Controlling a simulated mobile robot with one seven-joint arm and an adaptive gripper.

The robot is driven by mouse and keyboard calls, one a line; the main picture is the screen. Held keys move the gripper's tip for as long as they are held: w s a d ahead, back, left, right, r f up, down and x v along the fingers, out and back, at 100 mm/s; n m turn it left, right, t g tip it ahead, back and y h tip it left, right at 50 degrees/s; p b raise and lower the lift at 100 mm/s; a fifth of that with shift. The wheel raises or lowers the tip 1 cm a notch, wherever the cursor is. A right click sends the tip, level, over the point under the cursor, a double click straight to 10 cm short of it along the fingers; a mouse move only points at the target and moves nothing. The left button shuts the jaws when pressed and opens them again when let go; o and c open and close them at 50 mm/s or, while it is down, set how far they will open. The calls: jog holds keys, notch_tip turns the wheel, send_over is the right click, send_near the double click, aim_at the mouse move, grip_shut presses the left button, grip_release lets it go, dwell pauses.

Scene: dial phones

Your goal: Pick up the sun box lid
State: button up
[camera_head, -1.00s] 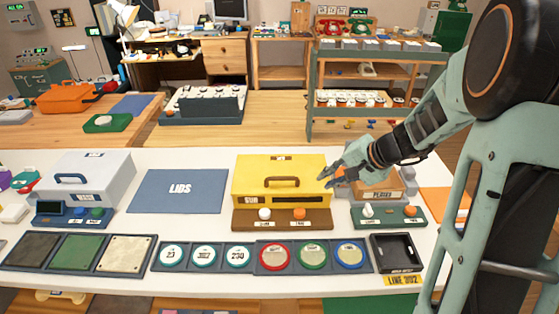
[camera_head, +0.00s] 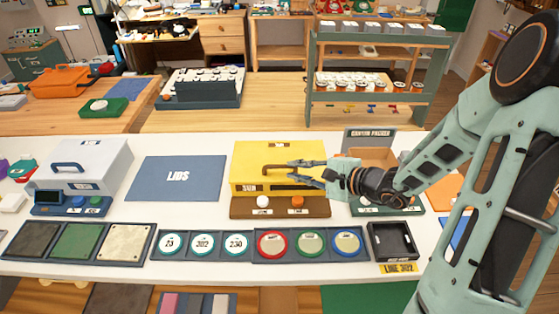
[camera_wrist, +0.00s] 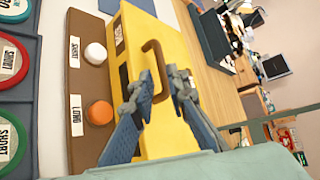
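The yellow sun box (camera_head: 245,158) stands on the white table with its lid on. It carries a brown arched handle (camera_head: 268,169) and a dark label strip on the front. My gripper (camera_head: 296,172) reaches in from the right over the box, its fingers at the right part of the handle. In the wrist view my gripper (camera_wrist: 157,88) is open, with one finger on each side of the brown handle (camera_wrist: 157,68). I cannot tell whether either finger touches it. The fingers and palm hide part of the yellow lid (camera_wrist: 140,35).
A brown panel (camera_head: 280,212) with a white and an orange button sits before the box. A blue LIDS mat (camera_head: 178,178) lies clear to the left. A grey box (camera_head: 100,155) stands farther left. An open packer box (camera_head: 362,152) is right, behind my arm. Round dials line the front.

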aim_at(282, 167)
jog(key=shift+p+x, duration=0.4)
jog(key=shift+x, duration=2.25)
grip_shut()
jog(key=shift+r, duration=0.1)
